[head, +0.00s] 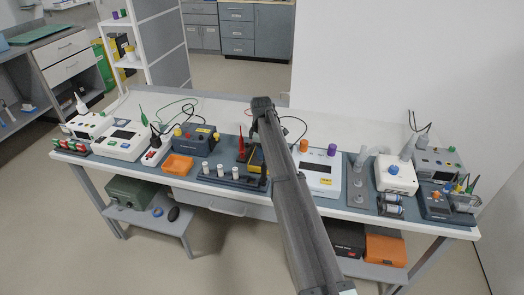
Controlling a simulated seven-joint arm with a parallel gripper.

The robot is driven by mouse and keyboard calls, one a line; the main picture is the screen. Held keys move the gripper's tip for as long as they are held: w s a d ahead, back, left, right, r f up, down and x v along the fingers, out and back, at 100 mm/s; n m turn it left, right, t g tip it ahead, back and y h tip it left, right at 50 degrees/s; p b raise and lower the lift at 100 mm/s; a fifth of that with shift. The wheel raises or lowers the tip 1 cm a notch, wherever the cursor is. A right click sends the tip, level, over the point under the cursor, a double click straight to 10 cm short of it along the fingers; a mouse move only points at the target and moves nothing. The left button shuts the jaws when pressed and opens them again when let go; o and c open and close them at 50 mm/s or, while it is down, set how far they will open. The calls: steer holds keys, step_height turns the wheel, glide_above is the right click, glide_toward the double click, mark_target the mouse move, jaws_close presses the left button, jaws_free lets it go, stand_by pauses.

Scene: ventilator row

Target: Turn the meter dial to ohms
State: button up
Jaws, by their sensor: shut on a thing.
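The yellow-and-dark meter (256,161) is near the middle of the bench, just left of my arm. It is small here, and my arm covers part of it. Its dial and markings cannot be made out, so I cannot tell where the dial points. My gripper (254,134) hangs down from the bent end of my arm at the meter's far end. Its fingers are small and mostly hidden. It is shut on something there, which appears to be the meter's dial.
A red probe (241,145) stands close left of the meter. A dark rack with white vials (232,181) lies in front. A blue-grey box (195,138) and an orange tray (178,167) are left. A white device (318,173) is right. The bench's back strip is mostly clear.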

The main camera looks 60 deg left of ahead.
steer(key=m, duration=0.4)
steer(key=shift+m, duration=0.3)
steer(key=m, duration=0.9)
steer(key=shift+a+h, duration=0.1)
steer(key=shift+h, duration=0.2)
steer(key=shift+m, duration=2.2)
steer(key=o, duration=1.1)
steer(key=shift+c, duration=0.2)
steer(key=shift+r, duration=0.1)
